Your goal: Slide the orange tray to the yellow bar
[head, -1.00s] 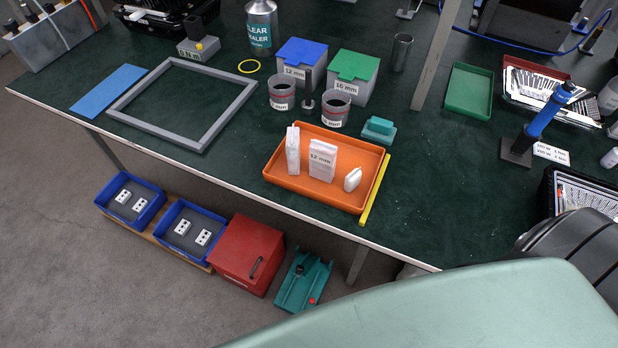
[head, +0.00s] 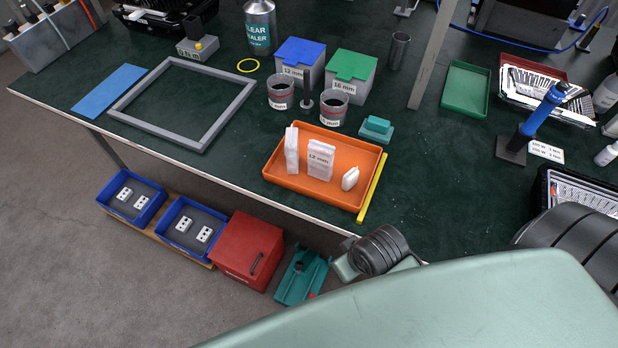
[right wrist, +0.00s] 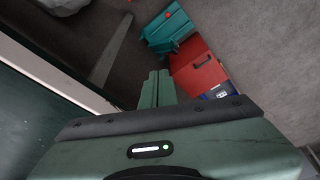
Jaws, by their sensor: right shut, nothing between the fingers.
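The orange tray (head: 278,170) lies on the dark green bench top near its front edge, in the head view. It holds two upright white packs, one labelled 12 mm (head: 320,160), and a small white bottle (head: 350,179). The yellow bar (head: 372,190) lies along the tray's right side; I cannot tell whether they touch. My right gripper (right wrist: 158,82) is shut and empty in the right wrist view, with the floor beyond it. In the head view part of my right arm shows at the bench's front edge, right of the tray. My left gripper is not in view.
Behind the tray stand two cups (head: 334,106), a dark post and a teal block (head: 376,128). A grey frame (head: 190,141) lies to the left. Below are a red box (head: 246,250) and blue bins (head: 190,228).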

